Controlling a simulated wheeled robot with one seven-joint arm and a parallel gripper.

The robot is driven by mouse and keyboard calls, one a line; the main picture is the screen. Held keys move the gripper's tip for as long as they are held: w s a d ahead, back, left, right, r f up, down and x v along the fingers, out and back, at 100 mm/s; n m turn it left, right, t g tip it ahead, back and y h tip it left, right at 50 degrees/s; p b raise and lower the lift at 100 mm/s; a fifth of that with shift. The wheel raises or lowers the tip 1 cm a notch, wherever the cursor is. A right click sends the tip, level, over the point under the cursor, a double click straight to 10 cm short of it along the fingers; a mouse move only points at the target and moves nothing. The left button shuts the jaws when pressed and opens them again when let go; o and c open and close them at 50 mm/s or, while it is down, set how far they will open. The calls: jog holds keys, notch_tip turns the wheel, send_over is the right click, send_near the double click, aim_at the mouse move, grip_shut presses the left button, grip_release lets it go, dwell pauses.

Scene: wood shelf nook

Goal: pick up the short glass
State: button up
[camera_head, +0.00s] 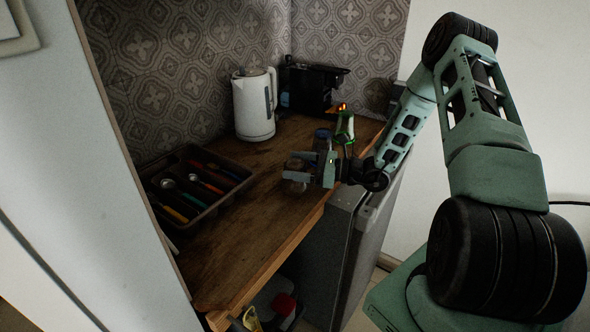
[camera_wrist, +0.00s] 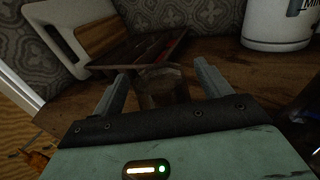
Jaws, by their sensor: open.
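The short glass (camera_wrist: 161,86) is a clear, brownish-looking tumbler on the wooden counter. In the wrist view it stands between the two fingers of my gripper (camera_wrist: 162,84), with space showing at both sides. In the head view my gripper (camera_head: 300,169) reaches in from the right over the counter's front part, level with the counter top. The glass (camera_head: 294,176) shows there between the fingers, partly hidden by them. My gripper is open, and the glass appears to rest on the counter.
A dark cutlery tray (camera_head: 203,212) with utensils lies left of my gripper. A dark bluish container (camera_head: 322,139) stands close behind the gripper. A white kettle (camera_head: 254,104) and a black appliance (camera_head: 309,87) stand farther back. The wooden counter (camera_head: 236,254) is clear toward the front.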

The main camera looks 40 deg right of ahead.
jog(key=shift+w+a, duration=0.2)
jog(key=shift+w, duration=0.1)
jog(key=c, duration=1.2)
jog(key=shift+r, duration=0.15)
notch_tip(320, 180, up, 10)
jog(key=shift+f+b, duration=0.1)
jog(key=shift+b, duration=0.45)
